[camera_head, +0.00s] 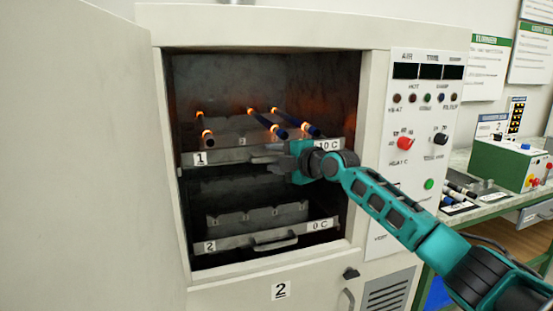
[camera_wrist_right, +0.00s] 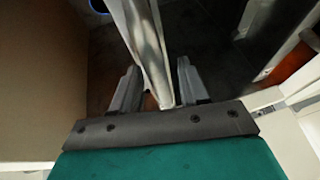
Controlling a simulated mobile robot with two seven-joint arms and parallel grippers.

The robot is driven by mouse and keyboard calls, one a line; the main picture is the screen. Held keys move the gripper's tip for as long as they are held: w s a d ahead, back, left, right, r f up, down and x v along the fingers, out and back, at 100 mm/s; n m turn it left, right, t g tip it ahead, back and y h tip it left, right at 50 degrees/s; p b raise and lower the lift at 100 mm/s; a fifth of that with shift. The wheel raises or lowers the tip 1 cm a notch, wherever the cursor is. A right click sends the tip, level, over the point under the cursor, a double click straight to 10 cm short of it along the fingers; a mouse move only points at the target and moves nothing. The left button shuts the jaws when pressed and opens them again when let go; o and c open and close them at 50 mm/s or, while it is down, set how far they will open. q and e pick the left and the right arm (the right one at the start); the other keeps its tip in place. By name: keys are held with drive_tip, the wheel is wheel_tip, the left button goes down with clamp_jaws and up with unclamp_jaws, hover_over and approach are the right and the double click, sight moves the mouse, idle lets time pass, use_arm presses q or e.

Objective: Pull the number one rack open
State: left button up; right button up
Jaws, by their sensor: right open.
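The number one rack (camera_head: 228,155) is the upper rack in the open furnace, with a "1" label at its left end. In the right wrist view, a pale metal strip (camera_wrist_right: 146,45) runs between the two dark fingers of the open right gripper (camera_wrist_right: 158,88). The strip appears to belong to the rack's front; I cannot tell whether the fingers touch it. My left gripper is out of view.
Several dark blue rods (camera_head: 282,118) with glowing orange ends lie on the upper rack. The number two rack (camera_head: 230,242) is below, with a bare handle. The open furnace door (camera_head: 75,150) fills the left. A control panel (camera_head: 420,120) and a green bench (camera_head: 475,212) are right.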

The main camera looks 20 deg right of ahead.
drive_tip(key=shift+c, duration=0.2)
clamp_jaws()
idle(0.5)
